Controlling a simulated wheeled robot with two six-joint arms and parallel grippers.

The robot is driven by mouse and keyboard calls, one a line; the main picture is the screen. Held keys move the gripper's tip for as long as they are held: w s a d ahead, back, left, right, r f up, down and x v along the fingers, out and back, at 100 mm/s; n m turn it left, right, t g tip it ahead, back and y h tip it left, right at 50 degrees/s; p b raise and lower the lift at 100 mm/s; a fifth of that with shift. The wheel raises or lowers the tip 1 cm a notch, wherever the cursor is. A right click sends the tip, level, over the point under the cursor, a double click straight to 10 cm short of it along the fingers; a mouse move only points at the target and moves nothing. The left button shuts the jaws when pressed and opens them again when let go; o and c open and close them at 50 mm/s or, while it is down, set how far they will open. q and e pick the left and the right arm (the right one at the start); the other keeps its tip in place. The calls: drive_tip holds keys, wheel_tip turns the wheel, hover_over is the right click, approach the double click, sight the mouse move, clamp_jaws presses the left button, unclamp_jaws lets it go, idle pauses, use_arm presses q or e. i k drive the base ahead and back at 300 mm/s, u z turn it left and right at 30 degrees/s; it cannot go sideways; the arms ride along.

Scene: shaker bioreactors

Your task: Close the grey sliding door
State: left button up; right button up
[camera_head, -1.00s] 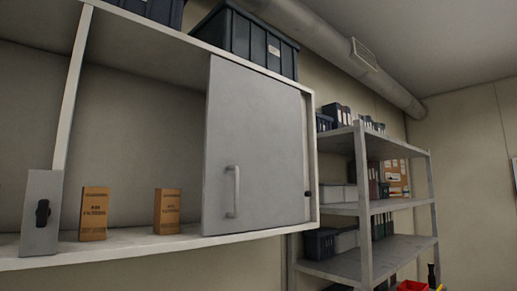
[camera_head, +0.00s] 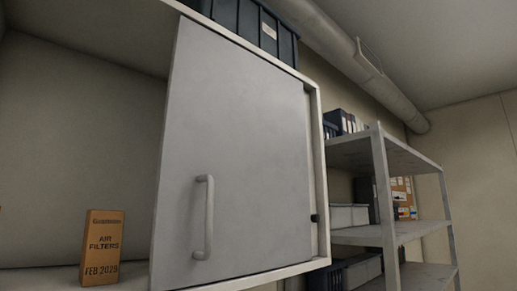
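The grey sliding door (camera_head: 245,150) covers the right part of a wall cabinet. A light grey vertical bar handle (camera_head: 205,218) is near its left edge. The cabinet (camera_head: 320,165) is open to the left of the door, with its back wall showing. An orange-brown box labelled "AIR FILTERS FEB 2020" (camera_head: 101,247) stands upright on the cabinet's shelf in the open part. Neither of my grippers is in view.
A dark bin (camera_head: 243,27) sits on top of the cabinet. To the right stands a grey shelving unit (camera_head: 385,190) with binders and boxes. A round duct (camera_head: 335,50) runs along the upper wall.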

sight(232, 196)
drive_tip(key=u, duration=0.35)
drive_tip(key=k, duration=0.65)
drive_tip(key=u, duration=0.35)
drive_tip(key=i, duration=0.25)
drive_tip(key=u, duration=0.05)
